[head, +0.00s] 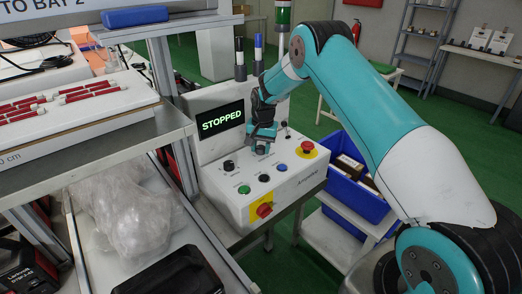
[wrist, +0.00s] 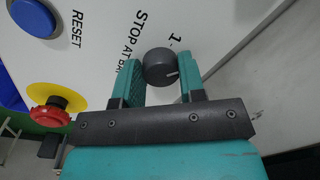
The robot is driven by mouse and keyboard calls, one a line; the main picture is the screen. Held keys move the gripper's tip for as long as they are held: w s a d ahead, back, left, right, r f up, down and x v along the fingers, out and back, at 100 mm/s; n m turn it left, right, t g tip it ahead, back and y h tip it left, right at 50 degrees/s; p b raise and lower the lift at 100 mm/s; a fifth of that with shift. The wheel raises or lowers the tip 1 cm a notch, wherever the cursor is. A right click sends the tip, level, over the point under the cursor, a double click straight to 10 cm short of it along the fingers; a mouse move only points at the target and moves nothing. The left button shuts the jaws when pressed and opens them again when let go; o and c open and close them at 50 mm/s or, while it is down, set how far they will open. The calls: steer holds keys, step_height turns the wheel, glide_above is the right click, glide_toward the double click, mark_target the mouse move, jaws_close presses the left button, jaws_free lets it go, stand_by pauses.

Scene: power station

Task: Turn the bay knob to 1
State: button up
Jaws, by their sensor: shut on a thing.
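The bay knob (wrist: 161,66) is a dark grey round knob beside the lettering "STOP AT B…" in the wrist view. A "1" with a tick is printed just above it there. Its white pointer line points to the right and slightly down in that view, away from the "1". My gripper (wrist: 158,78) has its teal fingers on either side of the knob and is shut on it.
The screen (head: 220,120) reads STOPPED. A black knob (head: 228,166), a green button (head: 244,189), a blue button (head: 264,178) and a red-yellow switch (head: 264,210) lie nearby. A red emergency stop (head: 307,146) is to the right; a blue crate (head: 352,198) stands beyond.

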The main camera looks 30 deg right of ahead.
mark_target(264, 147)
steer(key=n+b, duration=0.1)
steer(key=n, duration=0.3)
steer(key=shift+w+b, duration=0.1)
steer(key=shift+b, duration=0.3)
steer(key=shift+n+b, duration=0.45)
steer(key=shift+n, duration=1.45)
steer(key=o, duration=0.9)
steer(key=shift+o, duration=0.2)
step_height(264, 147, up, 18)
steer(key=d+b, duration=0.1)
steer(key=b, duration=0.1)
steer(key=shift+f, duration=0.25)
